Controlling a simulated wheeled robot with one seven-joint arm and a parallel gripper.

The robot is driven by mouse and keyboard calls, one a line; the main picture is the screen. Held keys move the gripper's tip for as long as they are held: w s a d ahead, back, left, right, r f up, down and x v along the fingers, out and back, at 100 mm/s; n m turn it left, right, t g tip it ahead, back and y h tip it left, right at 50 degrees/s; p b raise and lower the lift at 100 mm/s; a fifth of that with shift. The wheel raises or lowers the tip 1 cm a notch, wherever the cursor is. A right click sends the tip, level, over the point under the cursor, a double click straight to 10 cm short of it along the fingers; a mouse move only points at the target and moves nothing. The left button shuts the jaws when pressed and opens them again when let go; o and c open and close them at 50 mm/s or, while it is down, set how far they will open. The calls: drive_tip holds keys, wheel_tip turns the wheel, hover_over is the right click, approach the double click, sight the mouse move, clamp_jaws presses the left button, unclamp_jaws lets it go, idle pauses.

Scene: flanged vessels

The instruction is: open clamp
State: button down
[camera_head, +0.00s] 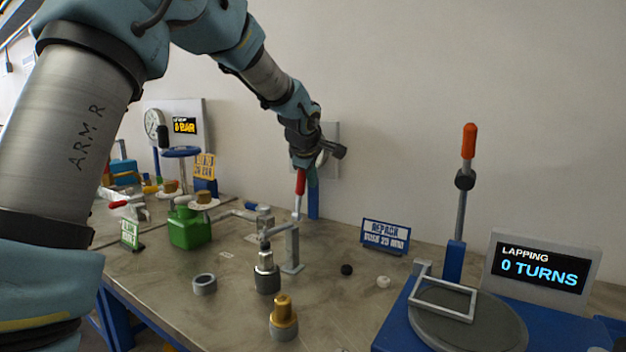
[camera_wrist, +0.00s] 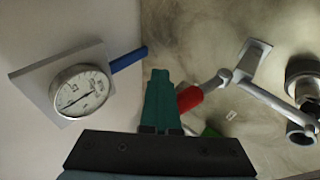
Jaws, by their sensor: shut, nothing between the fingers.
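The clamp (camera_head: 292,250) is a grey metal stand with a bar reaching left over a dark metal fitting (camera_head: 266,277). Its red handle (camera_head: 300,181) stands nearly upright. In the wrist view the red handle (camera_wrist: 189,98) lies just right of my gripper's teal fingers, and the grey clamp bar (camera_wrist: 266,94) runs off to the right. My gripper (camera_head: 312,178) is at the handle's height, beside it. It also shows in the wrist view (camera_wrist: 160,78), shut and empty. I cannot tell whether the fingers touch the handle.
A dial gauge (camera_wrist: 79,90) on a blue post is on the wall side. A green block (camera_head: 189,228) stands left. A brass fitting (camera_head: 283,318) and grey ring (camera_head: 204,284) sit in front. A sign (camera_head: 385,236) and lapping plate (camera_head: 468,325) are right.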

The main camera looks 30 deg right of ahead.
drive_tip(key=shift+w+a+f, duration=0.4)
drive_tip(key=shift+a+f, duration=0.05)
drive_tip(key=shift+a, duration=0.15)
drive_tip(key=d+b+v, duration=0.1)
drive_tip(key=b+v, duration=0.2)
drive_tip(key=v, duration=0.8)
drive_tip(key=t+h+b, duration=0.3)
drive_tip(key=h+b, duration=0.1)
drive_tip(key=b, duration=0.2)
approach(298, 180)
wheel_tip(298, 180, down, 2)
drive_tip(key=s+d, duration=0.1)
drive_tip(key=s+a+f+n+t+h+b, duration=0.2)
drive_tip(key=s+a+t+h+b, duration=0.25)
drive_tip(key=a, duration=0.45)
drive_tip(key=shift+g+y, duration=0.25)
drive_tip(key=shift+g, duration=0.4)
drive_tip(key=p+x, duration=0.3)
drive_tip(key=x, duration=0.1)
drive_tip(key=p+x, duration=0.3)
drive_tip(key=x, duration=0.1)
drive_tip(key=s+d+p+x, duration=0.1)
drive_tip(key=p+x, duration=0.1)
drive_tip(key=x, duration=0.3)
drive_tip(key=shift+w+f+p, duration=0.1)
drive_tip(key=shift+f+p, duration=0.15)
drive_tip(key=shift+p, duration=0.15)
drive_tip(key=shift+r, duration=0.1)
